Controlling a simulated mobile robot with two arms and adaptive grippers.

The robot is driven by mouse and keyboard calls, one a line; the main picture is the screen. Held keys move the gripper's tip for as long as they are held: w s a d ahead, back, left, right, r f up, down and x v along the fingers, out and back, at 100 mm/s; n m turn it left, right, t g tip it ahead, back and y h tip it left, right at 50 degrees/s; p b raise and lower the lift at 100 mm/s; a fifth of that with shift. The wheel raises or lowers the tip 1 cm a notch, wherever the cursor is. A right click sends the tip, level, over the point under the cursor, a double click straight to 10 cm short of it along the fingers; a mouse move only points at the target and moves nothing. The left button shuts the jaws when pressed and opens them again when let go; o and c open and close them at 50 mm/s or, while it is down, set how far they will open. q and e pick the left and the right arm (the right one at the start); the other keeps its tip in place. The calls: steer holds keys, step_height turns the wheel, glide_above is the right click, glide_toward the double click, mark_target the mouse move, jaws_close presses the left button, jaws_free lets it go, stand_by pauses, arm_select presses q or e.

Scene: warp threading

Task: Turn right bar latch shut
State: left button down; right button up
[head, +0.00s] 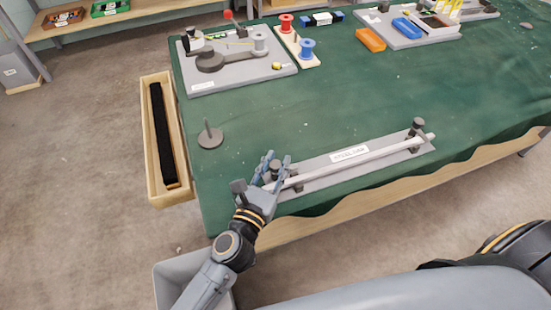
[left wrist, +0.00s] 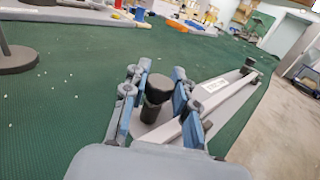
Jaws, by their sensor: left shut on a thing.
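A long grey base plate (head: 330,178) with a white label lies along the table's front edge. A pale bar (head: 350,163) runs along it. A dark-knobbed latch (head: 416,127) stands at the bar's right end; it also shows at the far end in the left wrist view (left wrist: 249,63). A second dark-knobbed latch (left wrist: 158,90) is at the bar's left end. My left gripper (head: 279,165) is at this left-end latch, its blue fingers on either side of the knob, and is shut on it. The fingers partly hide the latch in the head view. My right gripper is not in view.
A round grey stand with a peg (head: 210,138) is left of the plate. Behind are a grey fixture board (head: 215,82), red and blue spools (head: 307,48) and an orange block (head: 370,39). A wooden trough (head: 150,140) hangs beside the table's left edge. The mid-table cloth is clear.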

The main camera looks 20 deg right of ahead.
arm_select(q)
steer(key=shift+r+m+g+h+p, duration=0.2)
steer(key=shift+m+g+h+p, duration=0.6)
steer(key=shift+g+h+p, duration=0.1)
steer(key=shift+m+g+h, duration=0.5)
steer(key=shift+g, duration=0.1)
steer(key=shift+f+m+g+h+p, duration=0.2)
steer(key=shift+m+g+h+p, duration=0.1)
steer(key=shift+m+g+h, duration=0.55)
steer(key=shift+w+f+m+g, duration=0.1)
steer(key=shift+m+g, duration=0.35)
steer(key=shift+g, duration=0.4)
steer(key=m+g+h+b, duration=0.1)
steer(key=g, duration=0.1)
steer(key=shift+f+m+g+b, duration=0.1)
steer(key=shift+m+g+b, duration=0.25)
steer(key=shift+m+g, duration=0.05)
steer(key=m+g+h+b, duration=0.1)
steer(key=m+g+b, duration=0.2)
steer(key=g, duration=0.1)
steer(key=shift+g, duration=0.3)
steer(key=shift+r+m+g+b, duration=0.2)
steer(key=shift+m+g+b, duration=0.9)
steer(key=shift+g, duration=0.5)
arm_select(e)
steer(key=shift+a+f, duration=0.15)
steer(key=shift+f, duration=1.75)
